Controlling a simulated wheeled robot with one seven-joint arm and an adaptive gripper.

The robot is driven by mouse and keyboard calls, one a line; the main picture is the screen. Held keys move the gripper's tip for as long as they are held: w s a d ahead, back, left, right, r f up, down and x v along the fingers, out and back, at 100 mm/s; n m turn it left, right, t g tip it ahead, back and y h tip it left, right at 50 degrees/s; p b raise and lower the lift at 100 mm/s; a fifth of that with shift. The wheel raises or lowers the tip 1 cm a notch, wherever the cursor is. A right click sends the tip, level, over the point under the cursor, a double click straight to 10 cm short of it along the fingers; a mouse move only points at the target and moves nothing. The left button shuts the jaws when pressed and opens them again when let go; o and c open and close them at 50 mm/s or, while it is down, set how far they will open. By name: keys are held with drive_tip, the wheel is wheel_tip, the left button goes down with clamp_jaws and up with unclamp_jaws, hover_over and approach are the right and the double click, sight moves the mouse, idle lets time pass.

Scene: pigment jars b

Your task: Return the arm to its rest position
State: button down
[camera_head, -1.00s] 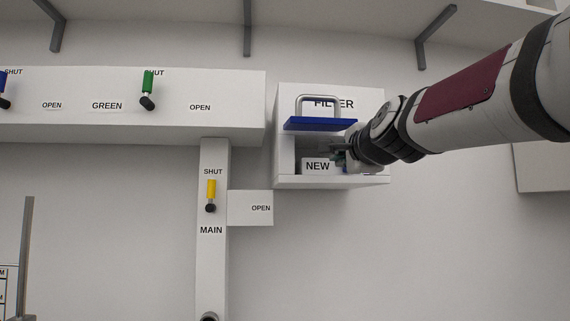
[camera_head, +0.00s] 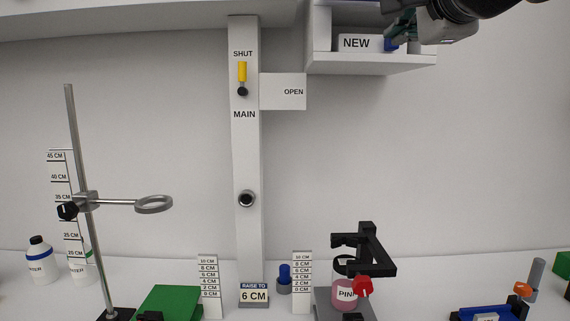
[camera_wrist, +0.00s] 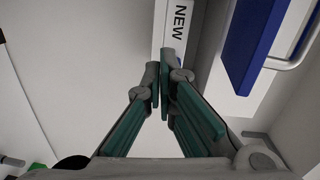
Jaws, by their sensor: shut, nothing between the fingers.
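My gripper (camera_head: 393,37) is at the top right of the head view, in front of the white wall box with the NEW label (camera_head: 356,43). In the wrist view its fingers (camera_wrist: 161,82) are closed together with nothing between them. The NEW label (camera_wrist: 180,20) shows just beyond the fingertips there, apart or touching I cannot tell. Most of my arm is out of the head view.
A blue plate (camera_wrist: 250,45) with a metal handle (camera_wrist: 290,62) is close at the fingers' right. The wall between is bare.

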drive_tip(key=s+f+n+g, duration=0.4)
drive_tip(key=s+f, duration=0.4)
drive_tip(key=f, duration=0.5)
drive_tip(key=s+f+n+g, duration=0.4)
drive_tip(key=s+f+n, duration=0.3)
drive_tip(key=f, duration=0.6)
drive_tip(key=s+f+n+g, duration=0.4)
drive_tip(key=s+f, duration=0.6)
drive_tip(key=f, duration=0.3)
drive_tip(key=shift+f+n+h, duration=0.15)
drive_tip(key=shift+n+h, duration=0.15)
drive_tip(key=shift+n, duration=0.5)
